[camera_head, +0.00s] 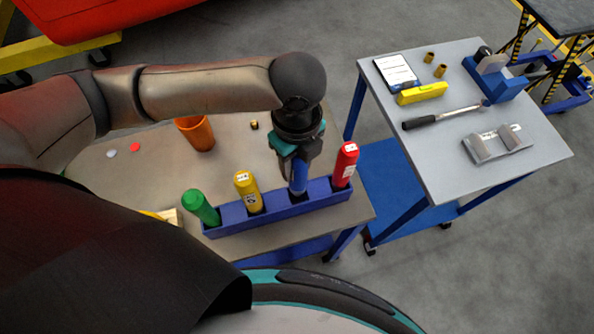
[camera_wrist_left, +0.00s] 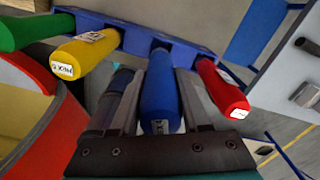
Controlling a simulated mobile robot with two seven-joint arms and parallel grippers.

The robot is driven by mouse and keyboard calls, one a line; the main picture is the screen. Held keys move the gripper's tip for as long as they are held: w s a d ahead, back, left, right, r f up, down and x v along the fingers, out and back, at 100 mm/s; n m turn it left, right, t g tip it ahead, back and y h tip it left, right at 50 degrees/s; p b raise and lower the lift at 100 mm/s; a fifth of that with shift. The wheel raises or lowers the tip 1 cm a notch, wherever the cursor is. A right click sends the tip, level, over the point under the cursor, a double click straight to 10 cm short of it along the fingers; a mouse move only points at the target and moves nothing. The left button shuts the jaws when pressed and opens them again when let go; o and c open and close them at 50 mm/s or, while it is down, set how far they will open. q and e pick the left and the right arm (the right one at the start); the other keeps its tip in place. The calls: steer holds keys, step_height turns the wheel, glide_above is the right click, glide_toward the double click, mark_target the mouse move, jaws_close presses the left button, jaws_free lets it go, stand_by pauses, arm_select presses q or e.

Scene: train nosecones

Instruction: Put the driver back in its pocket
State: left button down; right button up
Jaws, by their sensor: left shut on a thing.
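My left gripper (camera_head: 297,155) points down over the blue rack (camera_head: 228,228) and is shut on the blue driver (camera_head: 298,180). In the left wrist view the blue handle (camera_wrist_left: 160,85) lies between the two fingers of the gripper (camera_wrist_left: 158,100). The driver's lower end meets the rack between the yellow driver (camera_head: 247,190) and the red driver (camera_head: 345,165); how deep it sits in the pocket I cannot tell. The green driver (camera_head: 200,207) leans in the rack's left end. My right gripper is out of view.
The rack stands at the front edge of a beige table (camera_head: 160,155). An orange cup (camera_head: 196,133) stands behind it to the left. A grey-topped cart (camera_head: 455,150) at the right carries a torque wrench (camera_head: 440,118), a yellow level (camera_head: 422,93) and a blue vise (camera_head: 497,80).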

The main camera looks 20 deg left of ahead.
arm_select(q)
steer(key=shift+f, duration=2.15)
steer(key=shift+f, duration=0.2)
steer(key=shift+c, duration=1.9)
jaws_free()
step_height(320, 180, up, 12)
steer(key=shift+r+p, duration=0.2)
steer(key=shift+p, duration=0.1)
